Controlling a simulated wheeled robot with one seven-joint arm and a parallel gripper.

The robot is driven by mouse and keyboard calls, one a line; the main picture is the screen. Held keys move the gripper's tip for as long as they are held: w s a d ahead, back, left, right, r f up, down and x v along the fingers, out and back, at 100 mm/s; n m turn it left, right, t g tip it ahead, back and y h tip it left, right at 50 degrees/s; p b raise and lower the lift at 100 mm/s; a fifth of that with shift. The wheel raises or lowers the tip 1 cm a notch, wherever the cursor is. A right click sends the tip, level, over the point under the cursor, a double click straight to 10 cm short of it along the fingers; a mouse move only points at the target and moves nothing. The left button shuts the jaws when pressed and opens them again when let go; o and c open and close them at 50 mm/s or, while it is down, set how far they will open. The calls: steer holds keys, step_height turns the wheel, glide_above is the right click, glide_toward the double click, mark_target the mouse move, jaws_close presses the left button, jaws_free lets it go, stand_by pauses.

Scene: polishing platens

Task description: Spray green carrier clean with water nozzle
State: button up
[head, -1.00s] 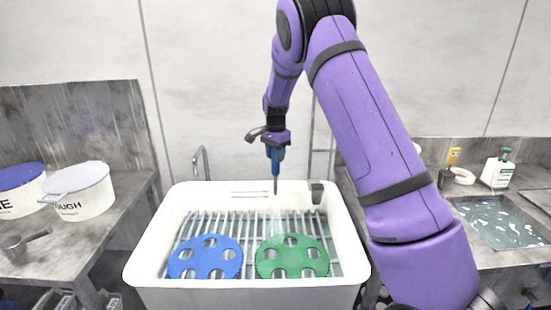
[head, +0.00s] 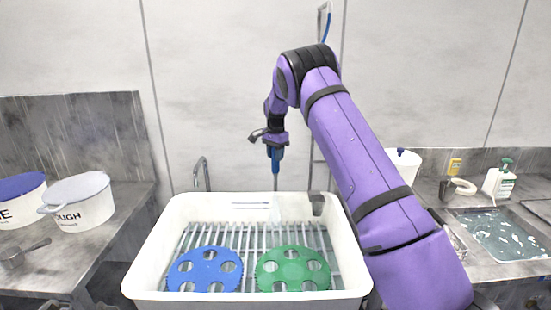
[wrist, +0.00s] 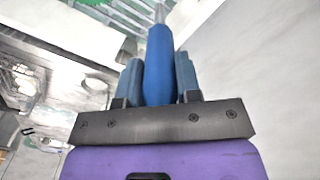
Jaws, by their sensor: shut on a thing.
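The green carrier (head: 293,269), a toothed disc with several round holes, lies on the slatted rack in the white basin, at the right. It seems to show partly at the top edge of the wrist view (wrist: 112,4). My gripper (head: 275,151) is shut on the blue water nozzle (head: 275,160), which points down with its thin tip near the basin's back rim, behind and above the green carrier. In the wrist view the nozzle (wrist: 158,62) sits between both fingers. No water stream is visible. Whether dirt is on the carrier cannot be told.
A blue carrier (head: 204,271) lies left of the green one in the white basin (head: 138,276). A faucet (head: 202,172) stands behind the basin. White tubs (head: 85,205) stand on the left counter. A water-filled sink (head: 500,235) and soap bottle (head: 499,182) are at the right.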

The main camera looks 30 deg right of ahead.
steer(key=shift+w+d, duration=0.15)
steer(key=shift+w, duration=0.2)
steer(key=s+d, duration=0.4)
steer(key=d, duration=0.4)
steer(key=s+d, duration=0.3)
steer(key=d, duration=0.5)
steer(key=shift+s+d, duration=0.2)
steer(key=shift+s, duration=0.15)
stand_by(0.4)
